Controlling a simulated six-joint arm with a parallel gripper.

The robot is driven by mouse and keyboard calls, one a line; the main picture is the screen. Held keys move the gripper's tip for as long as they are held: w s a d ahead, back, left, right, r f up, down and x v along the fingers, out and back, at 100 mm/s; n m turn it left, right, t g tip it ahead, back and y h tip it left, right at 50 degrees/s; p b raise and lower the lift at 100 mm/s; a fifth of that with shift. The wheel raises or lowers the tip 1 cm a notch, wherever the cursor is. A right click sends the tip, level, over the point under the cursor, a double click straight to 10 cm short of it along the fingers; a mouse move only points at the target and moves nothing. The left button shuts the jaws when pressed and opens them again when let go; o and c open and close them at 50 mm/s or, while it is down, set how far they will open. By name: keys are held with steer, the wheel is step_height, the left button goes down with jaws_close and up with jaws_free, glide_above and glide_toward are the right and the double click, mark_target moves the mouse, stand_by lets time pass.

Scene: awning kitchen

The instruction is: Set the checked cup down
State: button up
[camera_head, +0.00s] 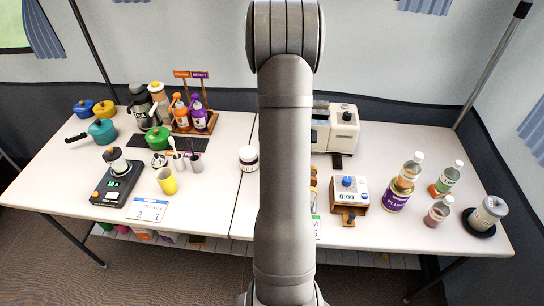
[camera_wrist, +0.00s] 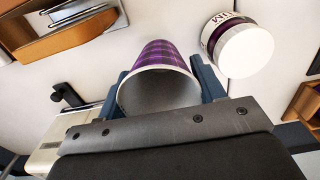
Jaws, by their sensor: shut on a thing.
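The checked cup (camera_wrist: 165,60) is purple plaid with a white rim and a grey inside, and shows in the wrist view. My gripper (camera_wrist: 168,88) is shut on it, with one dark blue finger on each side of the cup. The cup's open mouth faces the wrist camera. The white table top shows beyond it, but I cannot tell whether the cup touches the table. In the head view my arm hides both the gripper and the cup.
A white-lidded jar (camera_wrist: 243,50) is close to the cup's right in the wrist view; it also shows in the head view (camera_head: 248,158). A wooden holder (camera_wrist: 75,25) is at upper left. A cream machine (camera_head: 335,130) stands right of my arm. A yellow cup (camera_head: 167,181) stands further left.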

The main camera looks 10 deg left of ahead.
steer(key=shift+f, duration=2.2)
steer(key=shift+f, duration=0.15)
steer(key=o, duration=0.8)
step_height(320, 180, up, 11)
steer(key=shift+r, duration=0.1)
steer(key=shift+o, duration=0.4)
steer(key=shift+r, duration=0.6)
